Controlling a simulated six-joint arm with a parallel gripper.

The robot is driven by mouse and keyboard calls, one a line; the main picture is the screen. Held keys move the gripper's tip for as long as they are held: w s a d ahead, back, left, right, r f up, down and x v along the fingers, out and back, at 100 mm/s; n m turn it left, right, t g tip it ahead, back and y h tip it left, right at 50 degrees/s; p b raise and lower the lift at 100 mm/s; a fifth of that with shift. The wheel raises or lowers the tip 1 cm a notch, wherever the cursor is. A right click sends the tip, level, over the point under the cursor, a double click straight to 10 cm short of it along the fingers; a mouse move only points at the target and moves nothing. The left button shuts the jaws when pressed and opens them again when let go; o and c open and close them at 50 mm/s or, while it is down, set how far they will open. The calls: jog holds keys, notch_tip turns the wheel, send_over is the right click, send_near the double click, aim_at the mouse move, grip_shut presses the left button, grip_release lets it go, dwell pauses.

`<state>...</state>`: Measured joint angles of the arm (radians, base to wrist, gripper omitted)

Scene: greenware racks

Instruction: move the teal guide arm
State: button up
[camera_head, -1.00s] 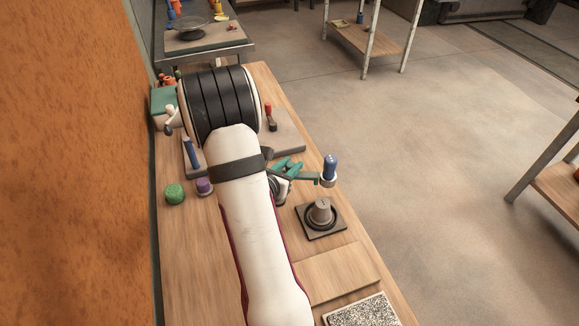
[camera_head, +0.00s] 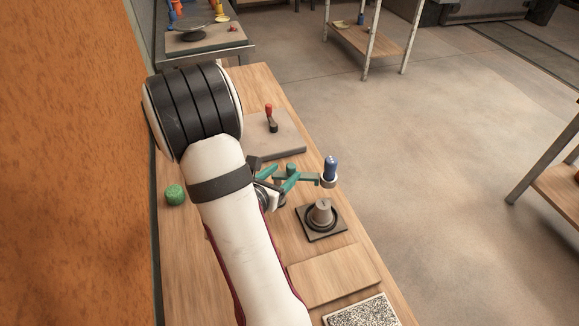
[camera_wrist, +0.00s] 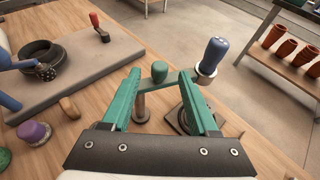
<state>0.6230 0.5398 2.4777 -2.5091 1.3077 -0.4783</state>
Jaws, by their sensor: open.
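The teal guide arm (camera_head: 308,179) reaches sideways from a grey post, and its outer end carries a blue bottle-like piece (camera_head: 331,168) in a pale ring. In the wrist view its rounded teal knob (camera_wrist: 159,71) stands on top of the post. My gripper (camera_wrist: 159,76) is open, its two teal fingers appearing on either side of the knob and post. I cannot tell whether either finger touches. In the head view my gripper is partly hidden by my arm, close to the inner end of the guide arm.
A grey cone on a dark square base (camera_head: 321,216) stands below the guide arm. A grey slab (camera_wrist: 80,75) holds a dark bowl (camera_wrist: 42,62) and a red-handled piece (camera_wrist: 97,26). A purple knob (camera_wrist: 34,132) and a green ball (camera_head: 175,194) are at the left.

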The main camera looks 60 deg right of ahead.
jog(key=shift+v, duration=1.25)
jog(key=shift+c, duration=0.3)
